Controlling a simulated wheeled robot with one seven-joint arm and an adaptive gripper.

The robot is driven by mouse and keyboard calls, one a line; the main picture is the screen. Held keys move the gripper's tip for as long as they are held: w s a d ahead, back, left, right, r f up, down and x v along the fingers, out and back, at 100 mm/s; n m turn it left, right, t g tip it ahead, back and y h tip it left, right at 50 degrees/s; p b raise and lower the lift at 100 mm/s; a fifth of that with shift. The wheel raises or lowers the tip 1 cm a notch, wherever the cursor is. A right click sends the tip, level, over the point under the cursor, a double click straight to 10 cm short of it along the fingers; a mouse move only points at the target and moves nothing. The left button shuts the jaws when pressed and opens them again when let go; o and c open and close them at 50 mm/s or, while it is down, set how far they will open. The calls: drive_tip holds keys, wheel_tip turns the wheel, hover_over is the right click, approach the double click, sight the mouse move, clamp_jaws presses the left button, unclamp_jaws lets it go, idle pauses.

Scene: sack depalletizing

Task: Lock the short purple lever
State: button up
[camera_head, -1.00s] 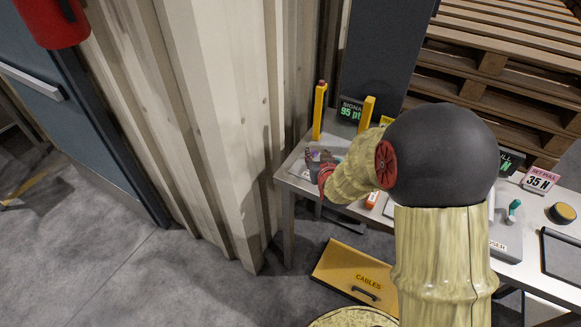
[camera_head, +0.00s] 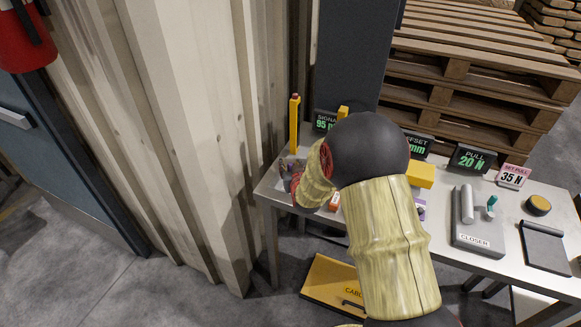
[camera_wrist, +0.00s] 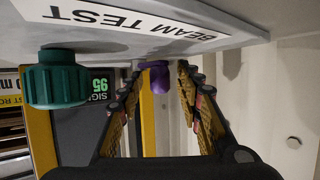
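In the wrist view, a short purple lever (camera_wrist: 155,78) sticks out from under the grey panel labelled BEAM TEST (camera_wrist: 225,48). My gripper (camera_wrist: 160,72) is open, with one fingertip to each side of the lever. Gaps show between the lever and the fingers, and I cannot tell if either touches it. A larger teal knob (camera_wrist: 58,80) is on the same panel, left of the fingers. In the head view, my gripper (camera_head: 287,172) is small at the table's left end, partly hidden by my arm. The lever cannot be made out there.
Yellow posts (camera_head: 294,124) stand at the back of the table (camera_head: 275,193). A grey CLOSER unit (camera_head: 465,232), display signs and a dark pad (camera_head: 545,250) lie right. A corrugated wall (camera_head: 185,130) is close on the left. A CABLES box (camera_head: 328,278) sits below.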

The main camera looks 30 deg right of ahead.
clamp_jaws()
idle(0.5)
drive_tip(key=shift+s+d+n+y+b, duration=0.1)
drive_tip(key=shift+d+n+y+b, duration=0.15)
drive_tip(key=shift+n+y, duration=0.3)
drive_tip(key=shift+s+r+n+t+y, duration=0.15)
drive_tip(key=shift+n+t+y, duration=0.15)
drive_tip(key=shift+n+y, duration=0.35)
unclamp_jaws()
